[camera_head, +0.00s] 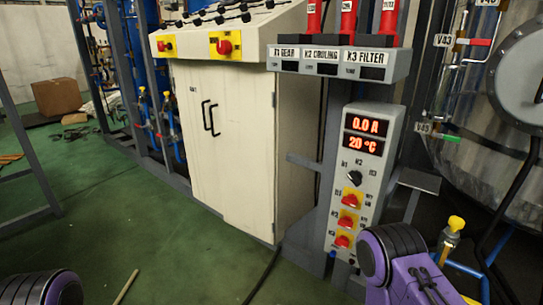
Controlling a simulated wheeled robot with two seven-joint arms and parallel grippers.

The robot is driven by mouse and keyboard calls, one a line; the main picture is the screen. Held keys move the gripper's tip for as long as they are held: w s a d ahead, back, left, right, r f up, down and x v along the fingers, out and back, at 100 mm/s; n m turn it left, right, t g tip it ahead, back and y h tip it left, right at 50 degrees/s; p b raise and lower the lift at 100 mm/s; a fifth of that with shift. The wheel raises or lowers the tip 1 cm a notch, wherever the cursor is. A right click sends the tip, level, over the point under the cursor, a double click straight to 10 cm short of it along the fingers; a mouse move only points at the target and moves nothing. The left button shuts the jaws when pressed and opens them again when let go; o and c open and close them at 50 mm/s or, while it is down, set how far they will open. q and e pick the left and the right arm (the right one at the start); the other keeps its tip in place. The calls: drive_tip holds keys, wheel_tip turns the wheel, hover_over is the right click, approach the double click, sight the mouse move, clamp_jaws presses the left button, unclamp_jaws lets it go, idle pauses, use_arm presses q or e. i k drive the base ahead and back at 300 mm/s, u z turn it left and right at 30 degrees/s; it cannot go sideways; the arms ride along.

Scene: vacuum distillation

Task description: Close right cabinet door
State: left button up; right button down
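The cream cabinet (240,170) stands left of centre, below a sloped control panel. Its right door (245,150) looks about flush with the front, but I cannot tell whether a small gap remains at its edge. The right door's black handle (214,118) sits beside the left door's black handle (205,115), near the middle of the front. The left door (187,130) also looks shut. Purple and black parts of my arms show at the bottom left and bottom right corners. Neither gripper is in view, and nothing of mine is seen touching the doors.
A grey control box (365,180) with red-on-yellow knobs stands right of the cabinet. A large steel tank (490,150) with valves is at the far right. A cardboard box (57,96) lies back left. Green floor (150,240) before the cabinet is mostly clear, with a dark cable.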

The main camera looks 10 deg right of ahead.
sight(243, 109)
drive_tip(key=u, duration=0.55)
drive_tip(key=i, duration=0.4)
drive_tip(key=u, duration=0.7)
drive_tip(key=i, duration=0.8)
drive_tip(key=z, duration=0.05)
